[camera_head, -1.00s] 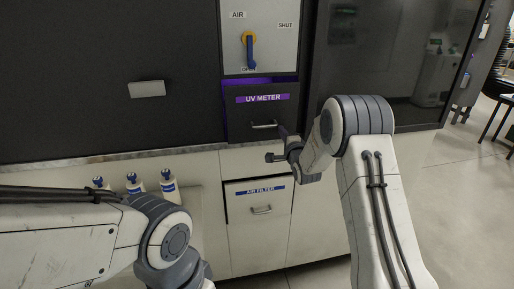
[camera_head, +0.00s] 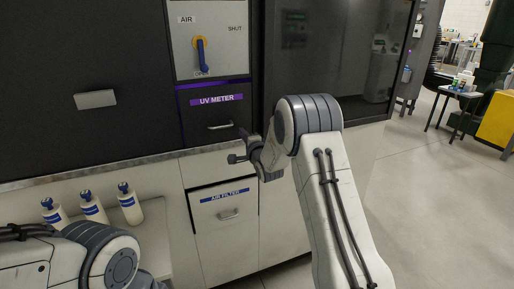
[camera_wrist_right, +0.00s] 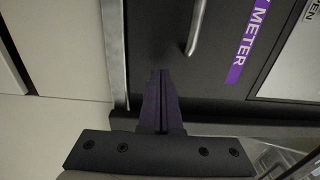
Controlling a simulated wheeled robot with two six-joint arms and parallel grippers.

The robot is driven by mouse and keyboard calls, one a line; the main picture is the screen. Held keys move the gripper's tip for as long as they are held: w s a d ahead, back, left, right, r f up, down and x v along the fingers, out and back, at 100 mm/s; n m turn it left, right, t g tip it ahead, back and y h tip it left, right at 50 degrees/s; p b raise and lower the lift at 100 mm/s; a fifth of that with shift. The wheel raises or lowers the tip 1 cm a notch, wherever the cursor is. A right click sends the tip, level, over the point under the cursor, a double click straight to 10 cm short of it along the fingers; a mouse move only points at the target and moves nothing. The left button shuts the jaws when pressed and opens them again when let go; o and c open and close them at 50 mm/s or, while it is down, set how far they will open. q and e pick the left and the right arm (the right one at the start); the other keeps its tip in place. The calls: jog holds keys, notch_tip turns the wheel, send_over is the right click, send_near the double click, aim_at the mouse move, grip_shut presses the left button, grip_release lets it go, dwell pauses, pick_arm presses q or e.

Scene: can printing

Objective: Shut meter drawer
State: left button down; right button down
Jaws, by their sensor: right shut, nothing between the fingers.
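The dark UV METER drawer (camera_head: 215,124) sits in the cabinet below the AIR panel, with a bar handle on its front. A thin purple glow shows along its top edge; I cannot tell whether its front is fully flush. My right gripper (camera_head: 245,134) is shut and empty at the lower right corner of the drawer front. In the right wrist view the closed fingers (camera_wrist_right: 160,95) point at the drawer front (camera_wrist_right: 180,65), below and beside the handle (camera_wrist_right: 197,28). Whether they touch it is unclear. My left gripper is out of view.
A metal ledge (camera_head: 100,166) runs beneath the drawer. The AIR FILTER drawer (camera_head: 226,230) is below. Several white bottles (camera_head: 92,207) stand at the lower left. A lever (camera_head: 201,55) is on the panel above.

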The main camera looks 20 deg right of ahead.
jog(key=s+b, duration=0.3)
jog(key=s, duration=0.9)
jog(key=s+a+f+n+g+y, duration=0.1)
jog(key=s+a+f+n+g, duration=0.3)
jog(key=s+a+n, duration=0.5)
jog(key=s+a+f+n+g+y, duration=0.15)
jog(key=s+a+n+g, duration=0.35)
jog(key=a, duration=0.5)
jog(key=s+a+f+n+g+h+p, duration=0.1)
jog(key=s+n+g, duration=0.8)
jog(key=s, duration=1.8)
jog(key=shift+s+f+n+h, duration=0.15)
jog(key=shift+f+n+h, duration=0.4)
jog(key=shift+n, duration=0.55)
jog(key=shift+f, duration=0.1)
